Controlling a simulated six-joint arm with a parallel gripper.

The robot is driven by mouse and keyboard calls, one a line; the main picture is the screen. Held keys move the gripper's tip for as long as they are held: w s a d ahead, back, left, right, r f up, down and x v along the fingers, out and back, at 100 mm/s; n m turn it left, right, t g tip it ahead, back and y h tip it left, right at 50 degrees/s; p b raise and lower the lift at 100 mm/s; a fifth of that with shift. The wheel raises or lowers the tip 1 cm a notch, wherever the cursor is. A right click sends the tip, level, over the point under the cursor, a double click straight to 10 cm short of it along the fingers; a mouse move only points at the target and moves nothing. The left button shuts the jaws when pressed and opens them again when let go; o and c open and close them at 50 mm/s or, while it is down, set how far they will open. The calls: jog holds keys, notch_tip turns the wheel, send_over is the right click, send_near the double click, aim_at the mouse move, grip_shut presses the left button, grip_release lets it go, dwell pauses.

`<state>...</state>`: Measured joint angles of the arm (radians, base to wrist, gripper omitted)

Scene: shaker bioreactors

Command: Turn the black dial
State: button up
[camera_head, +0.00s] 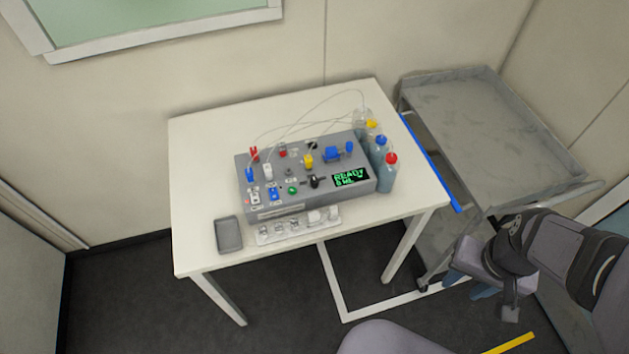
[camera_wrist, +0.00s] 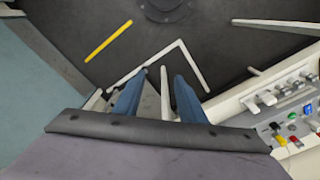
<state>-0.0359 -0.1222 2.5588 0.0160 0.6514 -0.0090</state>
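The black dial (camera_head: 315,181) is a small knob on the top panel of a grey bioreactor box (camera_head: 350,206), left of a display reading green "READY". A second small dark part (camera_head: 312,146) sits farther back on the panel; I cannot tell its kind. My gripper (camera_head: 467,285) is off the table's right front side, well apart from the box, beside the grey cart. In the wrist view its two blue fingers (camera_wrist: 163,78) are spread apart with nothing between them.
The white table (camera_head: 205,140) has free room left of the box. Bottles with blue, yellow and red caps (camera_head: 388,175) stand at its right, with thin tubes arching over the panel. A grey tray (camera_head: 229,249) lies front left. A grey cart (camera_head: 480,110) stands right.

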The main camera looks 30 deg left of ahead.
aim_at(315, 185)
jog(key=w+a+f+n+t+y+b, duration=0.1)
jog(key=w+a+f+n+t+b, duration=0.15)
jog(key=w+a+f+b, duration=0.45)
jog(key=w+a+f+t+y+b, duration=0.1)
jog(key=w+a+t+b, duration=0.1)
jog(key=a+b, duration=0.2)
jog(key=w+a+f+n+t+y+b, duration=0.1)
jog(key=w+a+f+t+y+b, duration=0.1)
jog(key=a, duration=0.8)
jog(key=w+a+f+n+t+y+b, duration=0.1)
jog(key=w+a+t+y+b, duration=0.1)
jog(key=a+t+b, duration=0.2)
jog(key=shift+w+a+f+b, duration=0.15)
jog(key=shift+a+b, duration=0.3)
jog(key=shift+a, duration=0.35)
jog(key=shift+a+f+b, duration=0.1)
jog(key=shift+a+b, duration=0.3)
jog(key=shift+a, duration=0.35)
jog(key=s+a+t+y+b, duration=0.1)
jog(key=a+b, duration=0.1)
jog(key=s+a+n+t+y+b, duration=0.1)
jog(key=s+a+b, duration=0.1)
jog(key=a, duration=0.1)
jog(key=s+a+r+n+t+y+b, duration=0.1)
jog(key=s+a+y+b, duration=0.1)
jog(key=shift+a, duration=0.35)
jog(key=shift+s+a+r+n+t, duration=0.15)
jog(key=shift+s+n+t, duration=0.1)
jog(key=shift+p+x, duration=0.6)
jog(key=shift+x, duration=3.1)
